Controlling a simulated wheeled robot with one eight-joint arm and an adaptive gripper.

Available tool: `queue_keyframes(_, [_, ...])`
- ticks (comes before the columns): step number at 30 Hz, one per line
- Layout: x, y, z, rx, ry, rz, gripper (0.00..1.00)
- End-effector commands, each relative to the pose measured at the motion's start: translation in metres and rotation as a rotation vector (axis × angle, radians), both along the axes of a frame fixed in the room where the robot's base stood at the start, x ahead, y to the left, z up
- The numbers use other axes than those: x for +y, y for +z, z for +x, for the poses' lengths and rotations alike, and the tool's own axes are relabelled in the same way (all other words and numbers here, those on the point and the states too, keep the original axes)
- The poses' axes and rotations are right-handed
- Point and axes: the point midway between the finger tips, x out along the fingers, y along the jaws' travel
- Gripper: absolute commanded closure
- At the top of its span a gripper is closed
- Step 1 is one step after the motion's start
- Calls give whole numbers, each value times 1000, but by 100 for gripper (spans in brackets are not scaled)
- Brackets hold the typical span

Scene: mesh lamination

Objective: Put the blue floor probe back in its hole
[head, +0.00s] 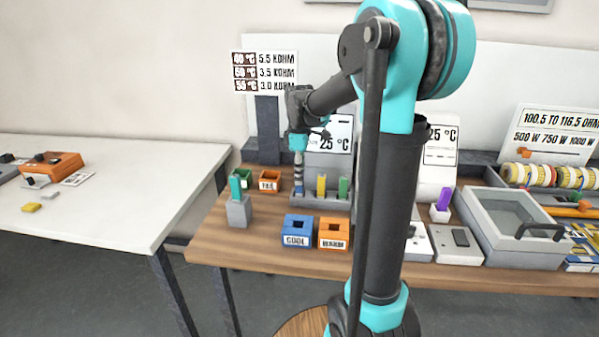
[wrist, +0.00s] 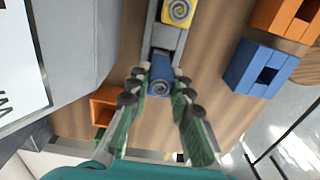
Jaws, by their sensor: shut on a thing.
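My gripper (head: 298,186) points straight down at the left end of the grey probe rack (head: 310,202). A yellow probe (head: 321,186) and a green probe (head: 343,188) stand upright in the rack to the right. The yellow one also shows in the wrist view (wrist: 178,12).
The blue COOL box (head: 297,240) and orange WARM box (head: 333,244) stand in front of the rack. A grey block (head: 239,213) holding a teal piece (head: 235,187) is at left. Small green (head: 246,177) and orange (head: 269,185) boxes stand behind. The wooden front-left corner is bare.

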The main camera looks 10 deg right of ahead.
Motion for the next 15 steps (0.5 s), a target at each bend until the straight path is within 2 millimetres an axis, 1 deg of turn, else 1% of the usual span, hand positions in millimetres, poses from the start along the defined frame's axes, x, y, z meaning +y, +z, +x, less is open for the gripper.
queue_keyframes(8, [0,-1,0,0,0,0,100])
queue_keyframes(9, [0,-1,0,0,0,0,78])
queue_keyframes(15, [0,-1,0,0,0,0,55])
